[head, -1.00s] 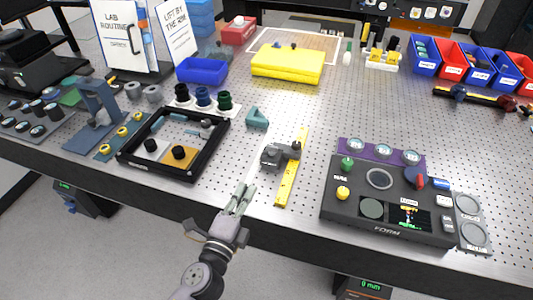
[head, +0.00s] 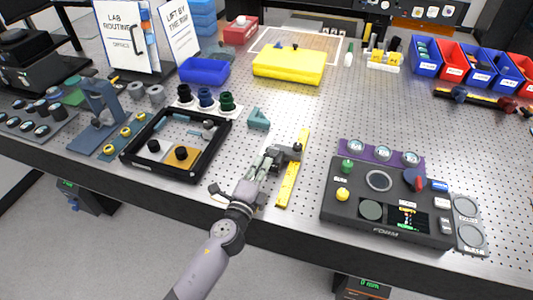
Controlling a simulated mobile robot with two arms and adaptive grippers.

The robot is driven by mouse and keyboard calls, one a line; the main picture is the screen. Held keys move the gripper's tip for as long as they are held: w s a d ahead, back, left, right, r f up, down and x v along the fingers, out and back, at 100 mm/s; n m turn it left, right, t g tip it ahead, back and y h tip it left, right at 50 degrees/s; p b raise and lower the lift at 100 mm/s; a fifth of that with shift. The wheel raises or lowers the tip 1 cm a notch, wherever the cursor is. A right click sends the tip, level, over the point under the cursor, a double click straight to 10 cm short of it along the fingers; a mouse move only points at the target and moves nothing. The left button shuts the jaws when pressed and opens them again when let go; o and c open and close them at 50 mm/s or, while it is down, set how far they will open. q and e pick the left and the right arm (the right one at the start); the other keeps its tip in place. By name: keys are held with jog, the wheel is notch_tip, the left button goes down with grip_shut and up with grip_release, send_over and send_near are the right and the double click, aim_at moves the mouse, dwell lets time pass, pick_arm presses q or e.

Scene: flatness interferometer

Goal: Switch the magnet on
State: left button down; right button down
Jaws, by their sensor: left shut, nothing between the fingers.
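The magnet is a small dark grey block base (head: 286,152) with a dark knob on its right side. It stands on the perforated bench beside and partly against the yellow ruler (head: 290,185). My left gripper (head: 266,161) comes up from the front edge of the bench. Its fingers are shut and empty, with the tips at the front left of the grey block. The fingers hide part of the block, and I cannot tell whether they touch it. My right gripper is not in view.
A black instrument console (head: 383,222) stands to the right. A black-framed tray (head: 213,157) lies to the left, with a small teal angled piece (head: 258,118) behind the gripper. A yellow case (head: 289,67) lies farther back. The bench between ruler and console is clear.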

aim_at(270, 149)
pick_arm(q)
jog(key=shift+x, duration=1.9)
jog(key=shift+a, duration=0.15)
jog(key=shift+a+m+h, duration=0.1)
jog(key=shift+m+h, duration=0.2)
jog(key=shift+h, duration=0.1)
jog(key=shift+g+h, duration=0.3)
